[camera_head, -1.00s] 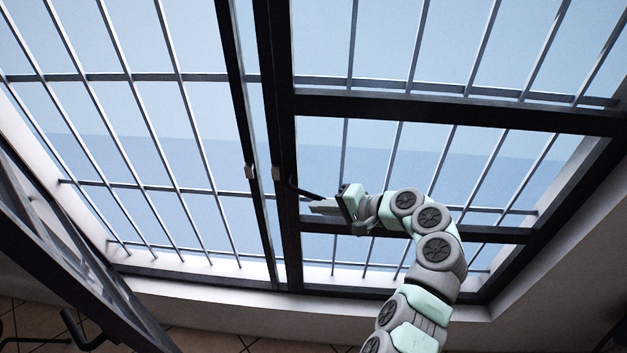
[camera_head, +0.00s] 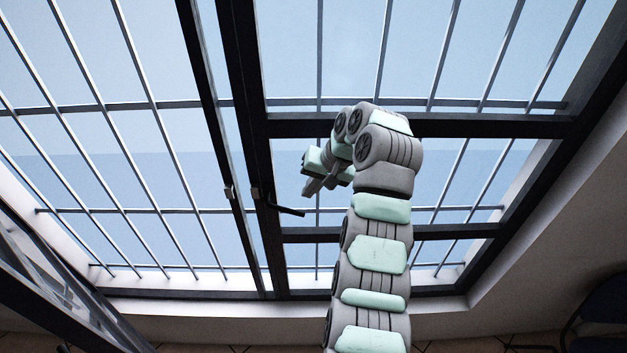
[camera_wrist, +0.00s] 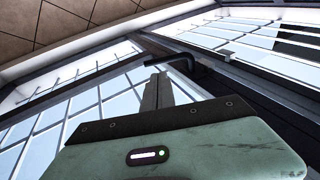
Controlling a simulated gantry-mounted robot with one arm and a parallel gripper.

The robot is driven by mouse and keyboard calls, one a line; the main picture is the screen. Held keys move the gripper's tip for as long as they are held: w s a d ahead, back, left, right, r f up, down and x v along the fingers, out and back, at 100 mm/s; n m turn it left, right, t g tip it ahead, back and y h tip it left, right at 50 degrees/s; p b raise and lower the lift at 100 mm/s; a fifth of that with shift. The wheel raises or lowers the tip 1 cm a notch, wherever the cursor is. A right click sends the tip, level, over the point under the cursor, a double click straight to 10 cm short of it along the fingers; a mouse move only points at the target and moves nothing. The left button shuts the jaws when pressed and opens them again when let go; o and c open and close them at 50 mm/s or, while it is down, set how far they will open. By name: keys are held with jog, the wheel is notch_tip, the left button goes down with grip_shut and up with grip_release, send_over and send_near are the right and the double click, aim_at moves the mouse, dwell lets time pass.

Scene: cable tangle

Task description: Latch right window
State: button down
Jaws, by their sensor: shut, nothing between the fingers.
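The right window (camera_head: 420,125) has a dark frame with glass and sits in its opening, looking closed. Its black handle (camera_head: 287,210) is on the left upright of that frame and points to the right, tilted slightly down. My gripper (camera_head: 308,190) is up and to the right of the handle in the head view, apart from it. In the wrist view the two fingers (camera_wrist: 157,88) are together and empty. The handle also shows there (camera_wrist: 183,62), just beyond and right of the fingertips; the exact gap is unclear.
Another dark-framed pane (camera_head: 50,290) stands swung inward at the lower left. Thin bars (camera_head: 130,150) cross the view outside. A dark chair-like object (camera_head: 600,315) is at the lower right. The space between my gripper and the left side is open.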

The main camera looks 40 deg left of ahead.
aim_at(292, 210)
jog(key=p+x, duration=0.2)
jog(key=x, duration=0.7)
jog(key=shift+a+p, duration=0.1)
jog(key=shift+p, duration=0.2)
jog(key=shift+f, duration=0.15)
